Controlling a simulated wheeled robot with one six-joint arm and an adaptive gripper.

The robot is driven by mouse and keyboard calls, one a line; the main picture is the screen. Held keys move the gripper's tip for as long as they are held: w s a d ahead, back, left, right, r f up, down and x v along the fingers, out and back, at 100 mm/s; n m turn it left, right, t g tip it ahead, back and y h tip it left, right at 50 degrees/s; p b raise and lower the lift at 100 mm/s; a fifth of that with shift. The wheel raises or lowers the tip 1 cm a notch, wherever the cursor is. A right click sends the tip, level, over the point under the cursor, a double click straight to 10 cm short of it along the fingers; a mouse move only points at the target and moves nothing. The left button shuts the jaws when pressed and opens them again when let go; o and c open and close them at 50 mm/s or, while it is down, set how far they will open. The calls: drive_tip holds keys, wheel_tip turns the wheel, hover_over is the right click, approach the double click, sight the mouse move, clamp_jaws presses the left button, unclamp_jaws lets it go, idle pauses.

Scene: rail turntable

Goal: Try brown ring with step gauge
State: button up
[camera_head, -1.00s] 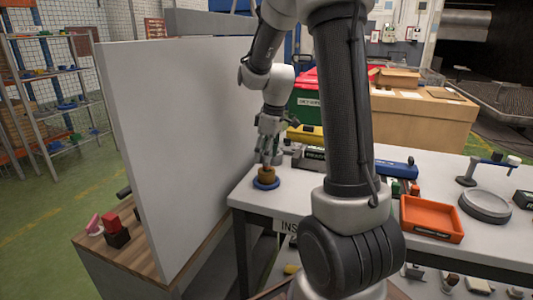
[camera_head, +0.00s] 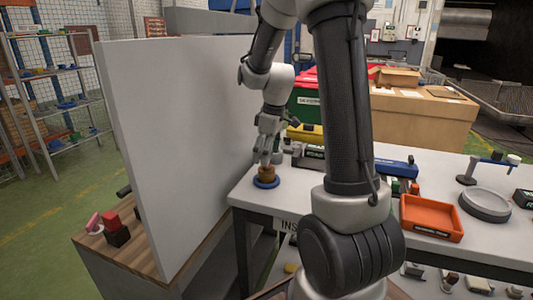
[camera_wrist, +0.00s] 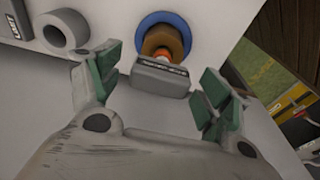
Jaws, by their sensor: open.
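The brown ring (camera_head: 266,172) sits on a blue round base (camera_head: 266,183) at the table's near left corner. In the wrist view the brown ring (camera_wrist: 176,38) shows inside the blue base (camera_wrist: 150,20). A grey labelled block (camera_wrist: 160,78), seemingly the step gauge's handle, lies in front of it, with orange and white bands (camera_wrist: 163,56) between block and ring. How deep the gauge sits in the ring is hidden. My gripper (camera_wrist: 158,88) is open, green pads either side of the block and apart from it. In the head view my gripper (camera_head: 266,157) is just above the ring.
A grey ring (camera_wrist: 65,32) lies beside the blue base. A tall white panel (camera_head: 180,140) stands close left of the table. An orange tray (camera_head: 431,218), a grey round dish (camera_head: 485,205) and a blue tool (camera_head: 395,167) occupy the table's right side.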

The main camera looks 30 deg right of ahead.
wheel_tip(320, 180, up, 12)
drive_tip(key=s+d, duration=0.1)
drive_tip(key=s, duration=0.1)
drive_tip(key=s+a+m+t, duration=0.1)
drive_tip(key=s+a+m, duration=0.2)
drive_tip(key=s, duration=0.8)
drive_tip(key=s+a+m+t+h, duration=0.1)
drive_tip(key=s+a+m+t, duration=0.1)
drive_tip(key=s, duration=0.8)
drive_tip(key=shift+s+a+r+m, duration=0.35)
drive_tip(key=shift+a+m, duration=0.2)
drive_tip(key=shift+m, duration=0.75)
